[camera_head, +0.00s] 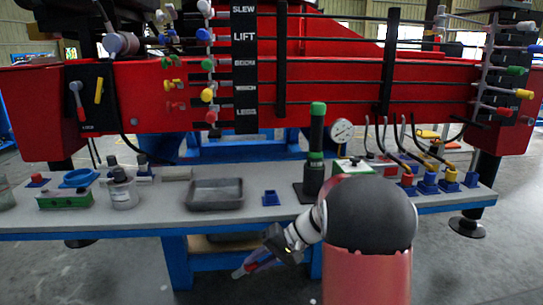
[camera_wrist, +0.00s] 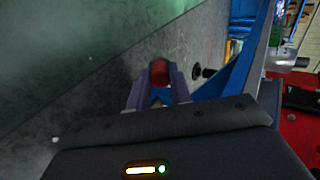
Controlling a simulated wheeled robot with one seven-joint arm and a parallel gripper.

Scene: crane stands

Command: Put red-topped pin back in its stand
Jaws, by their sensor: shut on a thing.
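My gripper (camera_head: 258,257) is in front of the table, below its front edge, tilted down to the left. In the wrist view my gripper (camera_wrist: 158,88) is shut on the red-topped pin (camera_wrist: 159,73). The pin's red end shows between the fingers; the rest of it is mostly hidden. A small blue stand (camera_head: 270,199) sits on the table near the front edge, above and right of my gripper in the head view. Nothing is seen standing in it.
The grey table (camera_head: 150,222) holds a grey tray (camera_head: 214,194), a black post with a green top (camera_head: 316,150), bottles (camera_head: 122,190) and several blue stands (camera_head: 428,184) at the right. The red crane frame (camera_head: 350,85) stands behind. Open floor lies in front.

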